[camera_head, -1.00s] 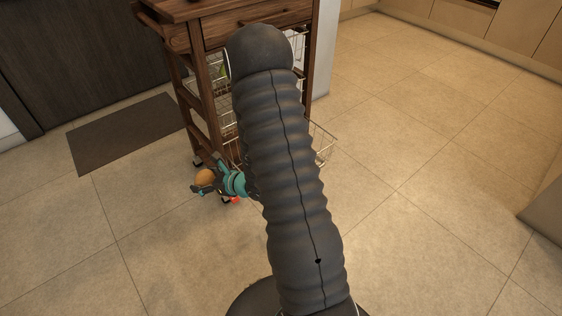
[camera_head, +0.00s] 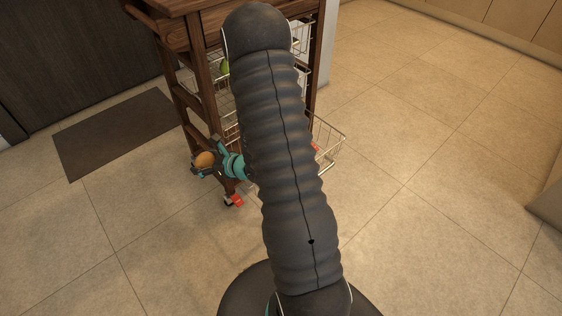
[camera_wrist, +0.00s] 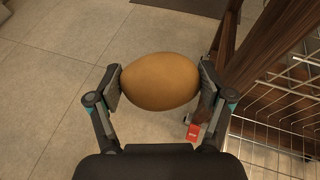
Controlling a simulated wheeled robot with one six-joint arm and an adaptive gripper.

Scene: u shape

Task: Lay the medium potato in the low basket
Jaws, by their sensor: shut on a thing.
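The medium potato (camera_wrist: 160,81) is a smooth brown oval in the wrist view. My gripper (camera_wrist: 160,84) is shut on it, with one finger pad pressed on each end. In the head view the potato (camera_head: 205,160) shows small in my gripper (camera_head: 207,164), left of the cart's front leg and above the floor. The low basket (camera_head: 328,140) is a wire basket pulled out at the bottom of the wooden cart. My arm hides most of it. Wire mesh (camera_wrist: 285,105) shows at the right in the wrist view, beside my gripper.
The wooden cart (camera_head: 178,32) has higher wire baskets, one with a green item (camera_head: 225,67). A cart leg (camera_wrist: 228,40) stands close to the potato, with a red caster part (camera_wrist: 194,131) below. A dark mat (camera_head: 115,130) lies left. The tiled floor (camera_head: 430,210) is clear at right.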

